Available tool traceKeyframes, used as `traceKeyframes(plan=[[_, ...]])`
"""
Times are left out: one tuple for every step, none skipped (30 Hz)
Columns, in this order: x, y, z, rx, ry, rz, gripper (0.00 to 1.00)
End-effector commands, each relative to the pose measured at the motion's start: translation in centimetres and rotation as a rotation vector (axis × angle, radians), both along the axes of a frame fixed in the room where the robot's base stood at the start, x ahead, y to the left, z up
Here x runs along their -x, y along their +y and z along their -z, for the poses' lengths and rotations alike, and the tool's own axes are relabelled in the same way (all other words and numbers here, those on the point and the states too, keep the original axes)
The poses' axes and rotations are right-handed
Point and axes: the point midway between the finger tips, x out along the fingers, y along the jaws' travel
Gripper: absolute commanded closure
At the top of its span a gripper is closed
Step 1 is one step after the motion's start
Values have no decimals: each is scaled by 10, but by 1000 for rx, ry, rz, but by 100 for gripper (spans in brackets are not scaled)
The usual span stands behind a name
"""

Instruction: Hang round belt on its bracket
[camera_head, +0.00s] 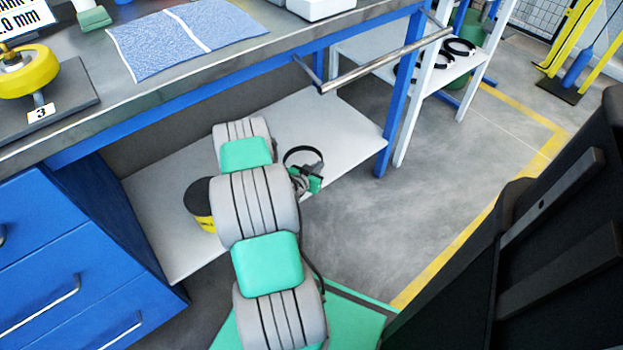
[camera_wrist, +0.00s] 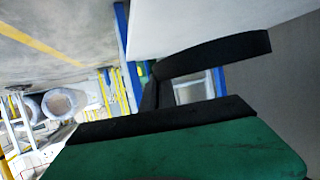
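The round belt (camera_head: 304,149) is a thin black loop. In the head view it stands up from my gripper (camera_head: 312,183), above the white lower shelf of the workbench. My gripper appears shut on the loop's lower part; its fingertips are small and partly hidden by my arm. In the wrist view the belt (camera_wrist: 215,54) shows as a black curved band beyond the dark green gripper body. A metal bar (camera_head: 385,62) with a bent-up end sticks out from the bench front, to the upper right of the belt and apart from it. I cannot tell whether it is the bracket.
The white lower shelf (camera_head: 335,125) holds a black-and-yellow round object (camera_head: 203,205). A blue bench leg (camera_head: 397,95) stands right of it. More black loops (camera_head: 459,47) lie on a white rack. Blue drawers (camera_head: 70,265) are at left. Grey floor (camera_head: 385,220) is clear at right.

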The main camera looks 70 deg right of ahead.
Motion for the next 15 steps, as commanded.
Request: traceKeyframes(plan=[[-6,-3,23,-5,4,0,100],[-10,-5,29,-5,3,1,100],[-16,-9,35,-4,2,1,100],[-19,-11,39,-4,2,1,100],[-21,-13,41,-4,2,1,100],[-24,-15,44,-4,2,1,100],[-26,-16,45,-4,2,1,100],[-28,-17,48,-4,2,1,100],[-30,-18,52,-4,2,1,100],[-33,-20,56,-4,2,1,100],[-35,-21,61,-5,2,1,100],[-33,-20,70,-6,4,1,100],[-33,-20,77,-6,4,1,100],[-33,-20,81,-6,3,2,100],[-33,-20,82,-4,3,2,100]])
